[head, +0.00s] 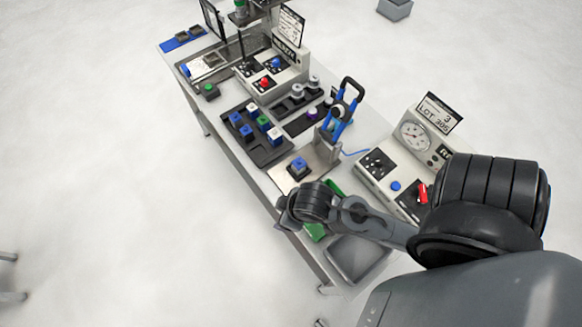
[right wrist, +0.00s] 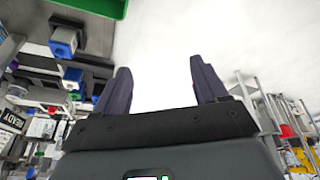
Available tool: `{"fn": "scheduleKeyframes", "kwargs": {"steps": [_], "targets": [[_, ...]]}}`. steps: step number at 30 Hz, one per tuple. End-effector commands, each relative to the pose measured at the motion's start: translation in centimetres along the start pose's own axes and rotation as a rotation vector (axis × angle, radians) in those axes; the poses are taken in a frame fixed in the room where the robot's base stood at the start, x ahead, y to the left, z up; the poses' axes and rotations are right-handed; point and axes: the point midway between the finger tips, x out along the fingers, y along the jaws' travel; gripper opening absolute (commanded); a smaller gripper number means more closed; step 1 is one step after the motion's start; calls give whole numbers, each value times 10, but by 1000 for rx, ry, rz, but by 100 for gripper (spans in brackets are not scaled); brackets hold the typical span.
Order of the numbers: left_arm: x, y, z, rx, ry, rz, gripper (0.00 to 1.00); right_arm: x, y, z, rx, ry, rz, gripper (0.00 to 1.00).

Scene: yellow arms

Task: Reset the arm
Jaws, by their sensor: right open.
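My right arm (head: 375,220) reaches in from the lower right of the head view, over the near end of the workbench. My right gripper (right wrist: 162,88) is open in the right wrist view, its two dark fingers well apart with only pale floor visible between them. In the head view its fingers are mostly hidden behind the wrist, at the bench's front edge. My left gripper and arm are not in view.
The workbench (head: 225,135) holds a black tray (head: 268,153) of coloured blocks, a blue-handled press (head: 338,115) with a blue block (head: 298,168) at its base, and a gauge box (head: 405,150). A grey bin (head: 360,258) sits beside my arm.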

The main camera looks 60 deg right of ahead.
Motion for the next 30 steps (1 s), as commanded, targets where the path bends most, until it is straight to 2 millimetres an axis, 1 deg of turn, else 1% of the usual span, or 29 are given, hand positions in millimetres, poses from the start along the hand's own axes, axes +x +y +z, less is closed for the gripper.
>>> {"fn": "scheduleKeyframes", "kwargs": {"steps": [1, 3, 5, 13, 17, 20, 23, 30], "targets": [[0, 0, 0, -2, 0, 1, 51, -2, 1, 6, 6, -17, -5, 72], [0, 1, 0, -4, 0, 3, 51, -3, 2, 12, 6, -35, -8, 72], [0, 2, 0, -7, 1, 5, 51, -4, 2, 14, 5, -41, -9, 72], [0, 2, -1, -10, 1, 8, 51, -4, 2, 13, 3, -41, -9, 72], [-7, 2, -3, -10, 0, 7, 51, -11, 3, 10, 3, -40, -9, 72], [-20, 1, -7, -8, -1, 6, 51, -24, 3, 6, 3, -40, -9, 72], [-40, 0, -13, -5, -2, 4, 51, -43, 4, -1, 2, -40, -9, 72], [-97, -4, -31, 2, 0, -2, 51, -99, 6, -22, 2, -40, -9, 72]]}}
